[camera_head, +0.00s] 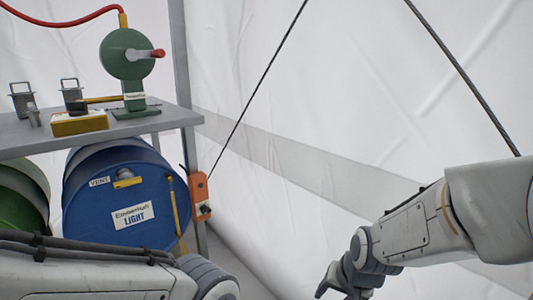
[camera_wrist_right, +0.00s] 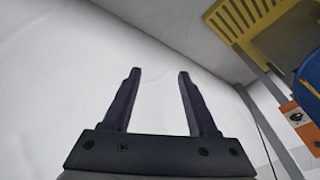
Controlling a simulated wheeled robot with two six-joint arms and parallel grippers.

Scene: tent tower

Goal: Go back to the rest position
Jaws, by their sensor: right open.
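My right gripper (camera_wrist_right: 158,80) is open and empty in the right wrist view, with its two dark fingers apart against the white tent wall. In the head view my right arm comes in from the right, and the right gripper (camera_head: 335,285) is partly cut off at the bottom edge. It touches nothing that I can see. My left arm shows along the bottom left of the head view, but its gripper is outside the picture.
A grey shelf (camera_head: 170,118) at the left bears a green hand-crank device (camera_head: 125,57) and a yellow box (camera_head: 80,123). A blue barrel (camera_head: 90,208) lies below, beside an orange switch box (camera_head: 200,190) on the post. Dark ropes cross the white tent wall (camera_head: 330,90). The space at centre is free.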

